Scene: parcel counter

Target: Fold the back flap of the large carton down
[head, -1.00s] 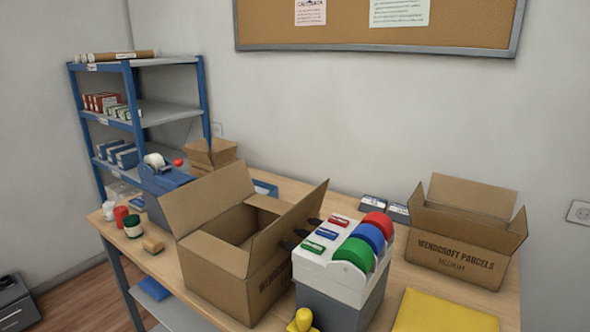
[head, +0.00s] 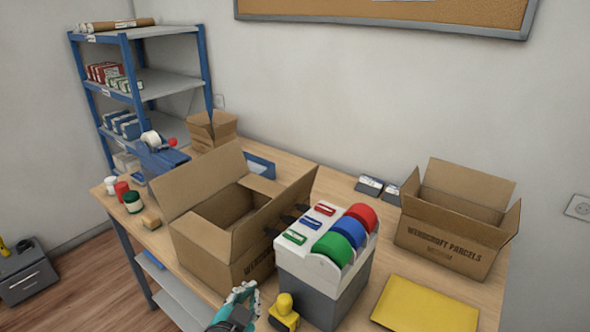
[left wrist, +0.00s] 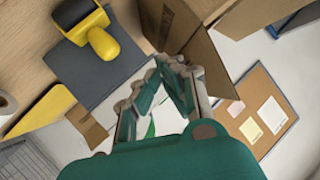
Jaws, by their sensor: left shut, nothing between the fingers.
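The large carton (head: 242,258) stands open on the counter. A broad flap (head: 200,183) stands up and leans out at its back left, and another (head: 275,212) stands up along its right side. A smaller far flap (head: 262,184) and a near flap (head: 202,241) lie lower. My left gripper (head: 246,289) is low in front of the carton, left of the yellow stamp, apart from the flaps. In the left wrist view its fingertips (left wrist: 172,66) are together and empty, with brown cardboard (left wrist: 163,22) just beyond. My right gripper is not in view.
A label dispenser (head: 318,272) with coloured rolls stands close to the carton's right side. The yellow stamp (head: 284,309) sits before it. A medium carton (head: 441,247) and yellow envelope (head: 427,305) are at right. A tape dispenser (head: 163,158) and small carton (head: 211,131) are behind left.

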